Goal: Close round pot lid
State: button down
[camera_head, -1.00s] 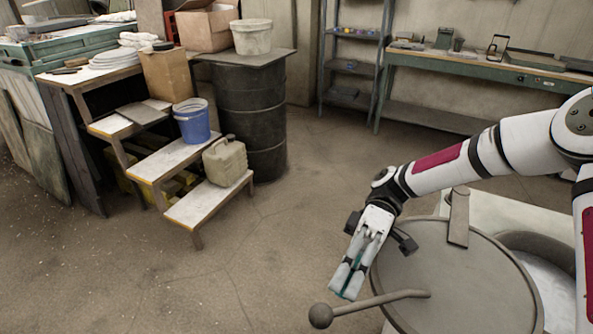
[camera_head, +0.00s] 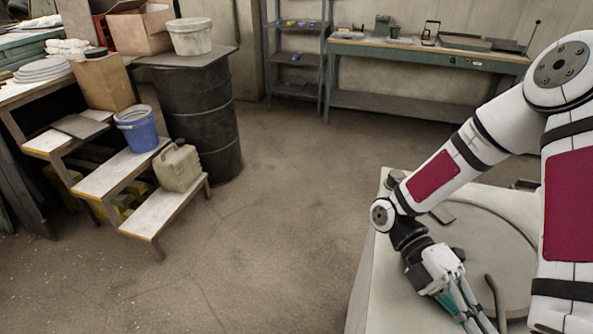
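The round grey lid (camera_head: 478,244) shows at the lower right, on or over a pale block-like stand (camera_head: 385,290). A dark rod-like handle (camera_head: 495,298) stands out from the lid near the bottom of the picture. My gripper (camera_head: 476,318) is over the lid's left front part, pointing down and right, with its fingers beside the handle on its left. The fingertips run to the bottom edge, so whether they touch anything or are apart is unclear. My arm hides the lid's right side. The pot opening cannot be made out.
A stepped shelf (camera_head: 120,180) with a blue bucket (camera_head: 137,128) and a beige canister (camera_head: 178,167) stands at the left, beside a dark drum (camera_head: 200,115). A green workbench (camera_head: 430,55) is at the back. The floor between is clear.

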aim_at(500, 316)
jog(key=shift+w+d+n+t+h, duration=0.15)
jog(key=shift+d+n+t+h, duration=0.15)
jog(key=shift+d, duration=0.6)
jog(key=shift+w+d+n+t+h, duration=0.1)
jog(key=shift+w+d+n+h, duration=0.2)
jog(key=shift+d, duration=0.6)
jog(key=shift+w+d+n+t+h, duration=0.15)
jog(key=shift+d+h, duration=0.25)
jog(key=shift+d, duration=0.5)
jog(key=shift+s, duration=0.1)
jog(key=v, duration=1.2)
jog(key=shift+a, duration=0.2)
jog(key=shift+r, duration=0.1)
jog(key=s+a+r+m+t+y, duration=0.1)
jog(key=s+r+m+t+y, duration=0.2)
jog(key=r+m+t, duration=0.3)
jog(key=s+a+r+m+t+y+p, duration=0.1)
jog(key=s+a+r+m+t+y, duration=0.1)
jog(key=m, duration=0.9)
jog(key=s+a+r+m+t+y, duration=0.1)
jog(key=s+r+m+t+y, duration=0.3)
jog(key=r+m+t, duration=0.5)
jog(key=shift+s+a+r+t+p, duration=0.3)
jog(key=shift+s+r, duration=0.2)
jog(key=shift+s, duration=0.75)
